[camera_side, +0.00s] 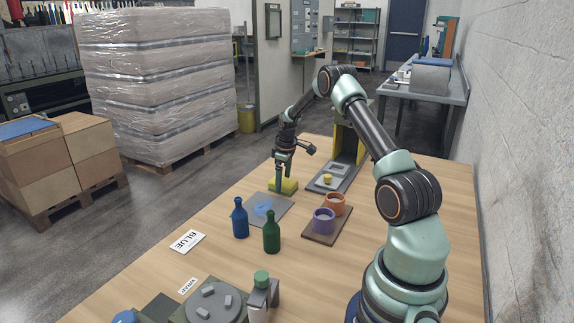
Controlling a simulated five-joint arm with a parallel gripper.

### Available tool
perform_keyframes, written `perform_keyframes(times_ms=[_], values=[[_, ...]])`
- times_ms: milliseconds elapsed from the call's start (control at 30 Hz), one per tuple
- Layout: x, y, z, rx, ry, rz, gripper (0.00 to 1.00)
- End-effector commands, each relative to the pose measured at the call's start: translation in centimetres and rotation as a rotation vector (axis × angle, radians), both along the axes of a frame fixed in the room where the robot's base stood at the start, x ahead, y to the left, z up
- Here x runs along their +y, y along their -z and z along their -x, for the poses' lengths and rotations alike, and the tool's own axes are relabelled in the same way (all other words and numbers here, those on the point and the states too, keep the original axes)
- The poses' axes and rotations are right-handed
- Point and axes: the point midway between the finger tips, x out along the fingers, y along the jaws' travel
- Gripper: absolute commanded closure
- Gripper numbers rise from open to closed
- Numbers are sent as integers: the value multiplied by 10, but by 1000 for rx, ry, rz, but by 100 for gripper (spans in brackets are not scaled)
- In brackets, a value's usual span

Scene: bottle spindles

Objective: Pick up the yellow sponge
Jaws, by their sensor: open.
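The yellow sponge (288,187) lies on the wooden table, just beyond a grey mat with a blue patch. My gripper (283,181) points down at the sponge. Its jaws are open, with one green finger in front of the sponge's near side and the other at its far side. The fingers overlap the sponge in this view. I cannot tell whether they touch it.
A blue bottle (240,219) and a green bottle (271,232) stand nearer. Purple (324,222) and orange (335,203) cups sit on a brown board to the right. Behind is a grey tray (325,185) with a yellow piece. The table's left edge is close.

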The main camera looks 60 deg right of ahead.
Motion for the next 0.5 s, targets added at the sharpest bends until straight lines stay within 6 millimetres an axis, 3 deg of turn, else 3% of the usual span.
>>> perform_keyframes(times_ms=[300,333,500], values=[[-1,8,-1,-1,0,1,5],[-1,7,-1,-1,0,1,8],[-1,7,-1,0,0,0,72]])
